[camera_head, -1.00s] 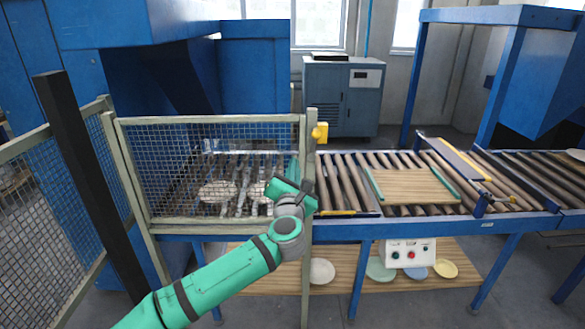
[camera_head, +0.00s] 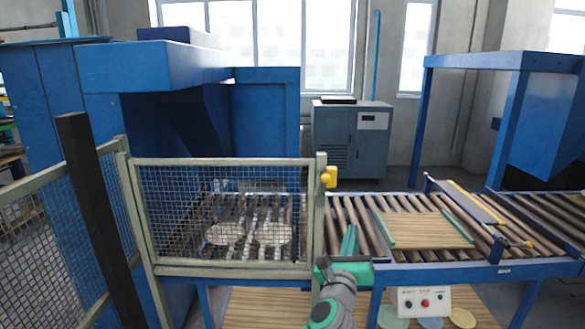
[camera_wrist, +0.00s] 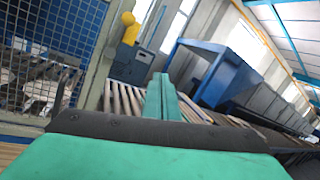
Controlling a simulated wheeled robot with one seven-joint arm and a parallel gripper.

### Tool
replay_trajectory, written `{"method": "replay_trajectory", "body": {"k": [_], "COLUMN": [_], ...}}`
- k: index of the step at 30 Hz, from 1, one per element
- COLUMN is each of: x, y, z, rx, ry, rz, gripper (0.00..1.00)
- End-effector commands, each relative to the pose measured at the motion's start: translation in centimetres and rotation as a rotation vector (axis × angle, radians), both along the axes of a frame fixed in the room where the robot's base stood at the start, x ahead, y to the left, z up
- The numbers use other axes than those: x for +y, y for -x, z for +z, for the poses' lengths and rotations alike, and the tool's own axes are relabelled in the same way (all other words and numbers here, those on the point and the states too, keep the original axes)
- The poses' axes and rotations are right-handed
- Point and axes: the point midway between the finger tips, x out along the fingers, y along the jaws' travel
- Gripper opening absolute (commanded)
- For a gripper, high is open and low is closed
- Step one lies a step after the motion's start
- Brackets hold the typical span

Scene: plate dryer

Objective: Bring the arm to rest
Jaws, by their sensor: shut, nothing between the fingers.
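My gripper (camera_head: 349,240) is at the end of my green and grey arm (camera_head: 335,295) in the head view. Its green fingers are together and point up and away, in front of the roller conveyor (camera_head: 333,202), just right of the mesh gate's post. The wrist view also shows the shut green fingers (camera_wrist: 161,98) with nothing between them.
A mesh gate (camera_head: 222,215) with a yellow latch (camera_head: 329,177) stands left of my gripper; two round plates (camera_head: 273,235) lie behind it. A wooden board (camera_head: 428,230) lies on the rollers to the right. A control box (camera_head: 425,301) hangs below, near plates on a lower shelf.

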Motion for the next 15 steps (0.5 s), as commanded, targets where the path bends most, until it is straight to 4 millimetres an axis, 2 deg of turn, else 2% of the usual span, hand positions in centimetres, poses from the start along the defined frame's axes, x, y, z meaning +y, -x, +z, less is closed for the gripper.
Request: {"method": "replay_trajectory", "body": {"k": [1, 6, 15], "x": [-0.9, -2.9, -3.8], "y": [0.8, 3.2, 7.4], "z": [-0.5, -1.6, -4.4], "rx": [0.023, 0.091, 0.216], "ry": [0.088, 0.379, 0.87], "rz": [-0.029, -0.113, -0.217], "gripper": [0.0, 0.0, 0.0]}}
